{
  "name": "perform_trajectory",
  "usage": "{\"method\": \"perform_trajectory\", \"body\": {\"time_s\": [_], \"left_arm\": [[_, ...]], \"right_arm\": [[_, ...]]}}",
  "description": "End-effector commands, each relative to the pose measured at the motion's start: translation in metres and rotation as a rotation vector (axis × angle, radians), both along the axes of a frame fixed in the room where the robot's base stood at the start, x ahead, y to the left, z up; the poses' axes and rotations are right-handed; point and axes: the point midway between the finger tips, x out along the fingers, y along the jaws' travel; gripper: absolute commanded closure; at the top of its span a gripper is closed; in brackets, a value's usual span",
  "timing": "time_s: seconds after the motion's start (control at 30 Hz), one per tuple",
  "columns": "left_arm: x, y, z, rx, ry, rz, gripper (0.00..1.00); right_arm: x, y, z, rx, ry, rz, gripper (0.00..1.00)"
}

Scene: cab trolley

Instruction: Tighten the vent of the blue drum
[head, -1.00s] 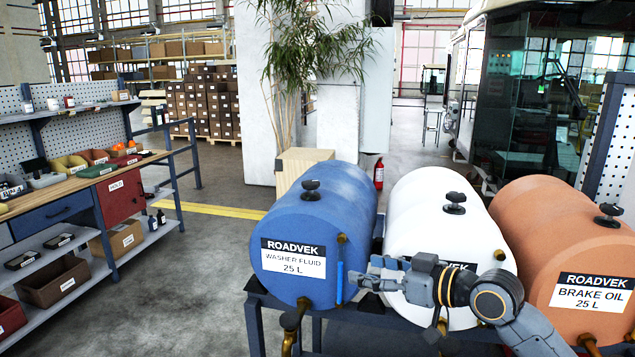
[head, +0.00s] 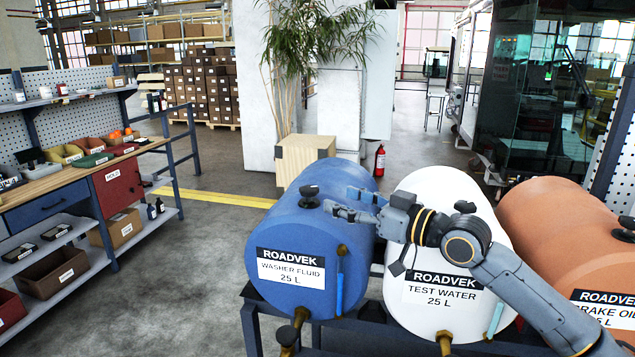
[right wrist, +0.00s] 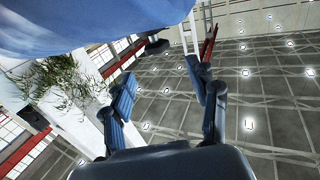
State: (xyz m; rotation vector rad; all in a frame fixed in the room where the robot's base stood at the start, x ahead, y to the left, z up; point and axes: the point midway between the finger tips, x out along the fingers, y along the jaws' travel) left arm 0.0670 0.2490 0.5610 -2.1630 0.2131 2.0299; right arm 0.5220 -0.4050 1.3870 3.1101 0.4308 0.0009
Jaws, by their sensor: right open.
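The blue drum (head: 290,240) lies on its side on a dark rack, with a label reading washer fluid. Its black vent knob (head: 309,195) stands upright on top. My right gripper (head: 338,199) is open and empty over the blue drum, its fingers pointing left at the vent, with a gap between. In the right wrist view, the blue drum (right wrist: 85,20) fills the upper left. The dark vent (right wrist: 156,46) shows beyond and between the open fingertips (right wrist: 160,73). My left gripper is out of view.
The white test water drum (head: 450,255) stands beside the blue one, under my right forearm. The orange brake oil drum (head: 560,230) is at the right. A wooden crate (head: 300,155) stands behind the blue drum. A workbench (head: 60,195) is at the left, with clear floor between.

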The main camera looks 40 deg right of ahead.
Motion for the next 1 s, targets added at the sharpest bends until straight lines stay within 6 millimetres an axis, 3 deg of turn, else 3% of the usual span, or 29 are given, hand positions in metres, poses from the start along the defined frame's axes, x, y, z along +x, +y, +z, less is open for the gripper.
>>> {"method": "perform_trajectory", "body": {"time_s": [0.17,0.4,0.5,1.0], "left_arm": [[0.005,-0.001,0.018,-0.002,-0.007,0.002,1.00],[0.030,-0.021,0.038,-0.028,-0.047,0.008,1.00],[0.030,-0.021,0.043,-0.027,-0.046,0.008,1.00],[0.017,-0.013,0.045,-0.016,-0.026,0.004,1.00]], "right_arm": [[0.024,0.006,0.005,0.002,-0.003,0.000,0.41],[0.051,0.014,0.005,0.003,-0.004,-0.002,0.41],[0.060,0.016,0.004,0.004,-0.003,-0.002,0.41],[0.071,0.020,0.000,0.000,0.000,0.000,0.41]]}}
